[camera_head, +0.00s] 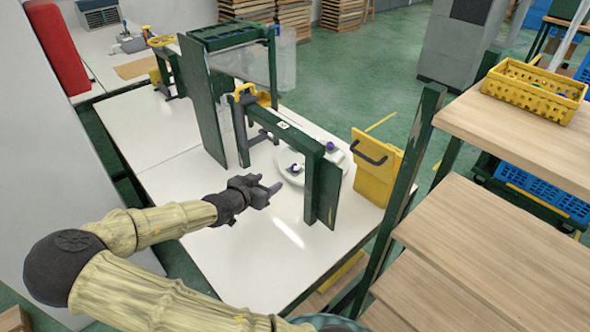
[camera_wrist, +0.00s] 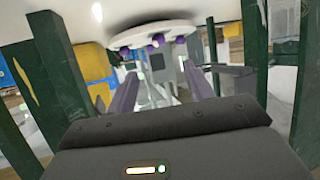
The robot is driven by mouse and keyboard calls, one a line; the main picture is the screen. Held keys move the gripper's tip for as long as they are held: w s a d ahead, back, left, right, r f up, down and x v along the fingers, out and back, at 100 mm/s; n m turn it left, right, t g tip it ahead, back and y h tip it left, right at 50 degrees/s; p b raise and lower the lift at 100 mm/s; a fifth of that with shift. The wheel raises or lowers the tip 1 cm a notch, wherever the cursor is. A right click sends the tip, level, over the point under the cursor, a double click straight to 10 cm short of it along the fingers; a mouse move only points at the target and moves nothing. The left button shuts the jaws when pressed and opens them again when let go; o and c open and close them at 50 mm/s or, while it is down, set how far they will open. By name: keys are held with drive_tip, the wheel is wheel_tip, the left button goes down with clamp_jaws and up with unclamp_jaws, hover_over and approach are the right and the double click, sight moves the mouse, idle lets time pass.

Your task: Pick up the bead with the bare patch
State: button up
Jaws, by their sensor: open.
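A round white tray (camera_head: 284,179) stands on the white table behind a dark green frame and carries small purple and white beads. One bead (camera_head: 296,168) shows purple with a whitish part; another purple bead (camera_head: 330,147) sits farther back. In the wrist view the tray (camera_wrist: 130,33) appears at the top, with several purple beads (camera_wrist: 157,40) along its edge. Which bead has the bare patch is too small to tell. My gripper (camera_head: 273,189) is open and empty, in front and left of the tray. Its purple fingers (camera_wrist: 163,92) point toward the tray, apart from the beads.
The dark green frame's post (camera_head: 315,180) and panel stand beside the tray, close to my gripper's right. A tall green panel (camera_head: 203,100) rises at the left. The near tabletop (camera_head: 240,265) is clear.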

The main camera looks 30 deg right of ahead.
drive_tip(key=b, duration=0.1)
approach(293, 168)
drive_tip(key=x, duration=0.4)
drive_tip(key=shift+w+f, duration=0.15)
drive_tip(key=shift+f, duration=0.05)
drive_tip(key=x, duration=0.5)
drive_tip(key=shift+d+r, duration=0.1)
drive_tip(key=shift+d, duration=0.1)
drive_tip(key=shift+c, duration=0.2)
drive_tip(key=c, duration=1)
